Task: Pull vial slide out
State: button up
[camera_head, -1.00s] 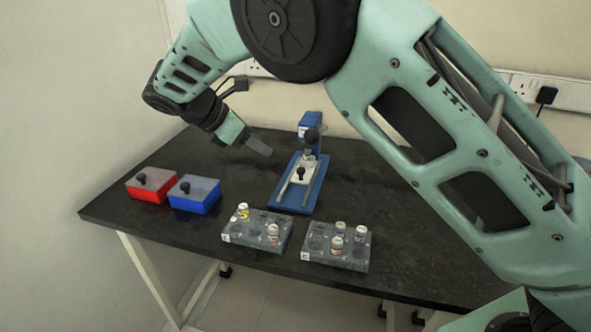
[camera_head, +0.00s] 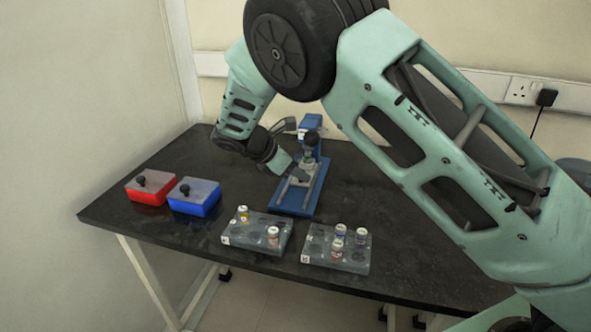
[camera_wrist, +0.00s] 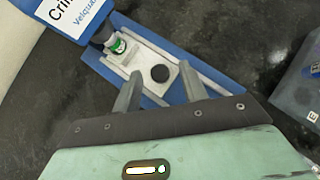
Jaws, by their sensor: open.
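The vial slide (camera_wrist: 150,73) is a pale plate with a round black knob (camera_wrist: 160,73), on the rails of a blue crimper (camera_head: 291,201). A vial with a green and white label (camera_wrist: 117,45) stands at the plate's far end, under the crimper head, in the wrist view. My gripper (camera_wrist: 163,91) is open, its two fingers spread toward the near edge of the plate with the knob just beyond and between them. In the head view my gripper (camera_head: 294,172) partly hides the slide and knob.
Two grey racks (camera_head: 229,239) (camera_head: 308,257) with several vials stand in front of the crimper. A red box (camera_head: 149,196) and a blue box (camera_head: 194,206) with black-knobbed lids stand to the left. The dark table is clear to the right of the crimper.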

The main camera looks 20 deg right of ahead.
grip_shut()
jog(key=s+a+p, duration=0.1)
jog(key=s, duration=0.1)
jog(key=s+a+p, duration=0.1)
jog(key=s+a, duration=0.1)
jog(key=s+a+p, duration=0.1)
jog(key=s, duration=0.1)
jog(key=shift+s+a+r, duration=0.15)
jog(key=shift+s+a, duration=0.05)
jog(key=shift+s, duration=0.1)
jog(key=shift+s+a+f, duration=0.2)
jog(key=shift+s+a, duration=0.15)
jog(key=shift+s, duration=0.1)
grip_release()
jog(key=shift+r, duration=0.1)
jog(key=v, duration=1.7)
jog(key=shift+a, duration=0.15)
jog(key=shift+r, duration=0.1)
